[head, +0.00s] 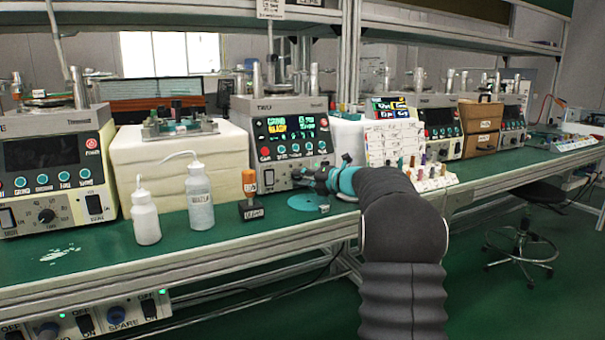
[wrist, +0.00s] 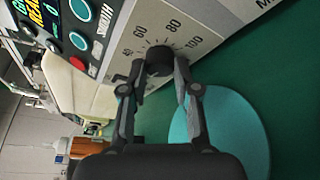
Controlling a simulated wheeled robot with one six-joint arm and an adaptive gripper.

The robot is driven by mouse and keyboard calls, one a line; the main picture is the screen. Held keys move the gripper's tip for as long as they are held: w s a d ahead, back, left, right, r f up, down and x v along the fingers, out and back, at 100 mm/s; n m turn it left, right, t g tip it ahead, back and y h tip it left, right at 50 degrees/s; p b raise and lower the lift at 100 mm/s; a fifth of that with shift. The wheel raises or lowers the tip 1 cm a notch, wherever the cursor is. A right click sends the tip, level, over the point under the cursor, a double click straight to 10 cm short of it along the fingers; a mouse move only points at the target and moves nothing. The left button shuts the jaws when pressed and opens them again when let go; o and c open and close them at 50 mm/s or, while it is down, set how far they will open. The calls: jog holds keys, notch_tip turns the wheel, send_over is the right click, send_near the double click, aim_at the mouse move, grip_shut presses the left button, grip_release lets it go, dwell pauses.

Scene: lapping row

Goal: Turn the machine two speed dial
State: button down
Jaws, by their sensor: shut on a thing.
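Machine two (head: 297,130) is the lit-screen machine in the middle of the bench in the head view. Its speed dial (wrist: 159,61) is a black round knob in the wrist view, with a printed scale showing 60, 80 and 100 around it. My gripper (wrist: 156,68) has its two fingers on either side of the knob and is shut on it. In the head view my gripper (head: 308,174) reaches the lower front panel of this machine, and the dial is largely hidden there.
A teal disc (wrist: 222,130) lies on the green bench below the dial. An orange-topped stamp (head: 250,190) and two white bottles (head: 200,198) stand to the left. A white card rack (head: 394,143) and small coloured-top items stand close to the right of my arm.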

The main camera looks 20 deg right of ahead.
jog(key=m, duration=0.2)
jog(key=m+t+y, duration=0.1)
jog(key=m, duration=0.1)
jog(key=shift+f+m+t, duration=0.1)
jog(key=shift+m+t, duration=0.2)
jog(key=shift+m, duration=0.1)
jog(key=shift+y, duration=0.3)
jog(key=c, duration=0.9)
grip_release()
jog(key=shift+o, duration=0.2)
jog(key=v, duration=1.2)
jog(key=shift+f, duration=0.15)
jog(key=shift+a, duration=0.1)
